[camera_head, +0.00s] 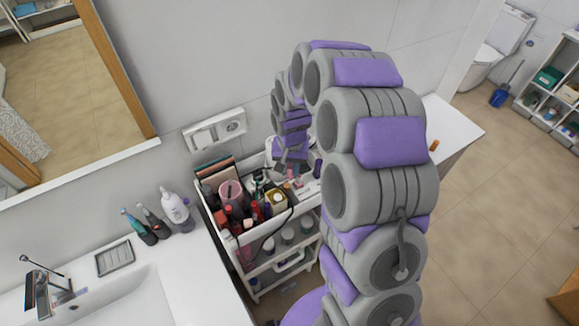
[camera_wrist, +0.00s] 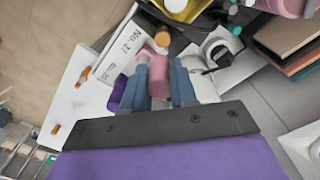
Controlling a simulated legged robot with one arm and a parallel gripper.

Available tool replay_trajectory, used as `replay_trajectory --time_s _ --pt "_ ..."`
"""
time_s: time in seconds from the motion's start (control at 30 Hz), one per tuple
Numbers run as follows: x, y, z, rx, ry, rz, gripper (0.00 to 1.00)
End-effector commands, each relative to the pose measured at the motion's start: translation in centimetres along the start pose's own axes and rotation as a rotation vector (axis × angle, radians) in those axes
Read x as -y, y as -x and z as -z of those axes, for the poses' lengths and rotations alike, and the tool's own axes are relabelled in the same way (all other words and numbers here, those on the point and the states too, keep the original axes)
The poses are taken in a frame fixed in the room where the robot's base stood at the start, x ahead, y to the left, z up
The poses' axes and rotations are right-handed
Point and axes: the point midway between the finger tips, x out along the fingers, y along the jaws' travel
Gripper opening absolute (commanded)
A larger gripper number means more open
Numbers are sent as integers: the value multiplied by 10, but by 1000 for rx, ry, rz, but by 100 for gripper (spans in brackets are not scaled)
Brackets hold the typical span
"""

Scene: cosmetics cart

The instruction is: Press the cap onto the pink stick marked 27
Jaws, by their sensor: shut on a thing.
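My gripper (camera_wrist: 159,68) shows in the wrist view with its two blue-grey fingers shut on a pink cylinder (camera_wrist: 159,78). I cannot tell whether this cylinder is the cap or the stick. A white label strip (camera_wrist: 120,50) marked "NO. 27" lies just beyond the fingertips, up and left. A small reddish piece (camera_wrist: 143,57) stands by the left fingertip, beside the strip. An orange-red rounded end (camera_wrist: 162,38) shows past the fingertips. Whether it touches the pink cylinder is unclear.
The white cart (camera_head: 252,232) holds a pink cup (camera_head: 231,192) and several bottles on its top tier. In the wrist view a purple cylinder (camera_wrist: 117,93) is left of the fingers, and orange pieces (camera_wrist: 83,77) lie on a white surface. A mirror and wall stand behind.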

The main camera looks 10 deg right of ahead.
Motion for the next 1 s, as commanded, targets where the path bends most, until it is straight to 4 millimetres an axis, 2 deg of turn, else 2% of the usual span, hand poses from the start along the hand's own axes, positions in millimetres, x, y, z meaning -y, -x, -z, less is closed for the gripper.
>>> replay_trajectory --time_s 0.17,0.57,1.0 --pt "-6 0 2 1 -1 5 0" --pt "2 0 0 -2 -1 -5 0" --pt "-17 0 6 1 -2 3 0"
